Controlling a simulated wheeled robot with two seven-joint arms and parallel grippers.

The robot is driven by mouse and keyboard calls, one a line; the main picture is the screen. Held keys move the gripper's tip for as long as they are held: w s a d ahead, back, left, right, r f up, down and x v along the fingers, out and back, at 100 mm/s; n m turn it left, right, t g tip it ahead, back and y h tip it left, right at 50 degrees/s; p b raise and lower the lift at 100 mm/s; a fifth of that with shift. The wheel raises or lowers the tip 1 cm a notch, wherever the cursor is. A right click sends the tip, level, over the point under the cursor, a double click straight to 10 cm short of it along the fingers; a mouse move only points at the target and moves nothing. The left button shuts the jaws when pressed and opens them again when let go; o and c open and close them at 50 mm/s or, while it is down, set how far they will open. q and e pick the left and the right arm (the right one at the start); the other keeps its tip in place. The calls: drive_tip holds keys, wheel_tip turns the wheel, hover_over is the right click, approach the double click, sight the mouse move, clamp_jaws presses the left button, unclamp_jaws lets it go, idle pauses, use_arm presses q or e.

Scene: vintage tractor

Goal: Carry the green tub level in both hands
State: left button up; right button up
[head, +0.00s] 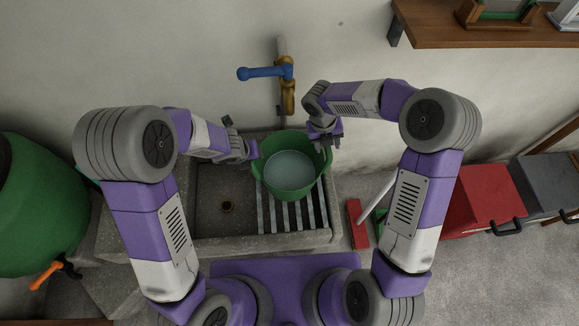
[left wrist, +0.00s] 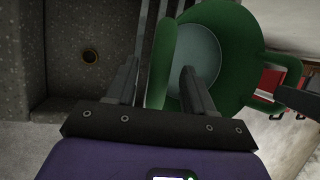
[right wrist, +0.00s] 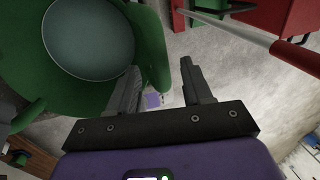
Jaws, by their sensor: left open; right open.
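The green tub (head: 312,180) holds pale liquid (head: 290,168) and stands upright over the slatted right part of the stone sink. My left gripper (head: 252,150) is open at the tub's left side. In the left wrist view its fingers (left wrist: 160,85) lie either side of the tub's green handle (left wrist: 161,60), one finger over the tub's inside. My right gripper (head: 326,142) is open at the tub's right side. In the right wrist view its fingers (right wrist: 160,82) straddle the other handle (right wrist: 154,55). I cannot tell whether any finger touches.
The stone sink (head: 215,220) has a drain (head: 227,207) left of the slats. A tap with a blue lever (head: 262,72) is on the wall behind the tub. A wooden shelf (head: 490,38) is at upper right. A red box (head: 485,195) and a green barrel (head: 35,205) flank the sink.

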sight(328, 148)
use_arm(q)
drive_tip(key=shift+x, duration=1.65)
use_arm(e)
drive_tip(key=shift+d+f, duration=0.2)
drive_tip(key=shift+f, duration=0.65)
drive_tip(key=shift+d+f, duration=0.15)
drive_tip(key=shift+f, duration=0.7)
use_arm(q)
drive_tip(key=shift+w+a, duration=0.1)
drive_tip(key=c, duration=1)
use_arm(e)
clamp_jaws()
use_arm(q)
drive_tip(key=shift+r, duration=0.1)
use_arm(e)
drive_tip(key=shift+w+r, duration=0.1)
